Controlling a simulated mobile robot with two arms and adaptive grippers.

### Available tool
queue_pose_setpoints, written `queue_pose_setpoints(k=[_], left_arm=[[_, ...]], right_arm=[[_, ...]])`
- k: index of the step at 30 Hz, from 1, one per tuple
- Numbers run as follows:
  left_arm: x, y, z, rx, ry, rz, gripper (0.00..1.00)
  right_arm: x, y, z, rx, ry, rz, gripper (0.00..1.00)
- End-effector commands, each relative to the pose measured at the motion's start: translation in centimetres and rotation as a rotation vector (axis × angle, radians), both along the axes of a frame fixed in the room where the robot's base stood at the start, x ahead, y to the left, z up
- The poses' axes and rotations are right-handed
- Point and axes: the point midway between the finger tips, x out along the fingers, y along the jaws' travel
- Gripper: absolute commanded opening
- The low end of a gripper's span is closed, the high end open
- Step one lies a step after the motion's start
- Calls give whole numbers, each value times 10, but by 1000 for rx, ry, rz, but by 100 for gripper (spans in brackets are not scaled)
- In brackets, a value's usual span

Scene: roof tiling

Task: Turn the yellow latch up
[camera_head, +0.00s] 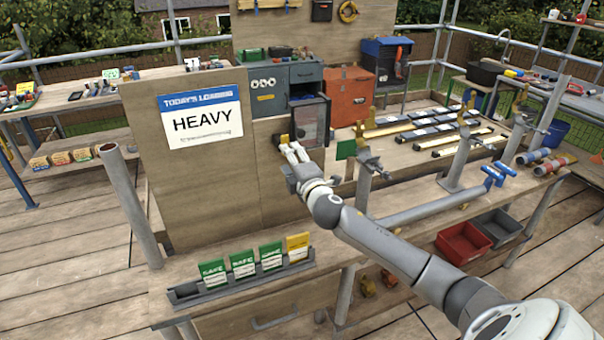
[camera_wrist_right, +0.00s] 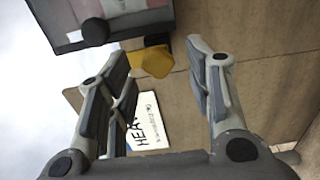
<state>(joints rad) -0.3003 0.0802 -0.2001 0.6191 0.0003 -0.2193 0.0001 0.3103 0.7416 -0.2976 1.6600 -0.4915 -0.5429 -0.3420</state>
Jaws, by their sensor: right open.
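The yellow latch (camera_head: 284,139) sits on the wooden panel, left of a small grey cabinet with a clear door (camera_head: 309,122). It shows in the right wrist view (camera_wrist_right: 153,61) beyond my fingertips, near the middle between them. My right gripper (camera_head: 293,150) is open and close in front of the latch, and it partly hides the latch in the head view. In the wrist view the fingers (camera_wrist_right: 158,72) stand apart with nothing between them; I cannot tell if either touches the latch. My left gripper is not in view.
A board with a "HEAVY" sign (camera_head: 201,121) stands left of the latch. Upright metal tube posts (camera_head: 365,178) and a green card (camera_head: 345,150) stand close right of my gripper. Green and yellow cards (camera_head: 243,264) stand in a front rack. An orange box (camera_head: 348,97) stands behind.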

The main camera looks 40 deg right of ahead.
Motion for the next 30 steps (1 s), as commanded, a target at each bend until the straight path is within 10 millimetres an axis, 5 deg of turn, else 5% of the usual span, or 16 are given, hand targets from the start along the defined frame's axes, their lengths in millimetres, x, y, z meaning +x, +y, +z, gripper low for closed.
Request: queue_pose_setpoints(k=[15, 30], left_arm=[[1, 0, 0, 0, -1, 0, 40], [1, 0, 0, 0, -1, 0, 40]], right_arm=[[-81, 19, -1, -1, 2, 1, 47], [-98, 23, 0, -1, 0, -1, 47]])
